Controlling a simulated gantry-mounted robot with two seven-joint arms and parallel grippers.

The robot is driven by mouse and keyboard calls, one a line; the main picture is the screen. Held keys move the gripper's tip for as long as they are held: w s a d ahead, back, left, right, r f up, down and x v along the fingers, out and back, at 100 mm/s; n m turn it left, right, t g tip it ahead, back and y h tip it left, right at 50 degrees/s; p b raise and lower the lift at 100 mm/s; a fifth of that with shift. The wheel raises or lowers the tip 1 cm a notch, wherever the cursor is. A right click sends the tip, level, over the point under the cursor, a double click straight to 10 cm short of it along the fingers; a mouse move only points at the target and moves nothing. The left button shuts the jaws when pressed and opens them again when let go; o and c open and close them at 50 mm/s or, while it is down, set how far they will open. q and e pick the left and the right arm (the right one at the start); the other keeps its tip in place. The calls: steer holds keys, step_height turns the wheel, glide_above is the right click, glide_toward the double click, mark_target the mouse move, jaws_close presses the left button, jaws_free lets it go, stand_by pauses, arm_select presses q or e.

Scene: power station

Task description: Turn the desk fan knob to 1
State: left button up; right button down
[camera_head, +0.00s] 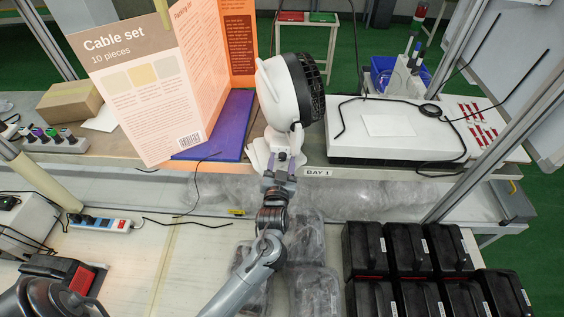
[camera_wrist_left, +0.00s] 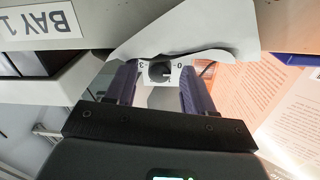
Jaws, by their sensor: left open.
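The white desk fan (camera_head: 283,92) with a black grille stands at the edge of the shelf in the head view, its head facing right. Its white base also shows in the left wrist view (camera_wrist_left: 190,30). The round dark knob (camera_wrist_left: 159,72) sits on the base front, with small figures around it; a 3 and a 0 seem readable on either side. The pointer setting is too small to tell. My left gripper (camera_head: 281,166) is at the fan base, open, its two fingers (camera_wrist_left: 158,88) on either side of the knob with gaps visible. The arm hides the knob in the head view.
Black bins (camera_head: 410,250) and clear-wrapped packs (camera_head: 315,290) sit below. A power strip (camera_head: 98,222) lies at left.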

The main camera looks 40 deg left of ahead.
arm_select(q)
jaws_close()
steer(key=m+p, duration=0.1)
steer(key=p, duration=0.1)
steer(key=m+p, duration=0.2)
steer(key=p, duration=0.1)
steer(key=shift+r, duration=0.3)
steer(key=shift+f+m+p, duration=0.1)
steer(key=shift+m+p, duration=0.3)
steer(key=shift+p, duration=0.05)
steer(key=shift+f, duration=0.15)
jaws_free()
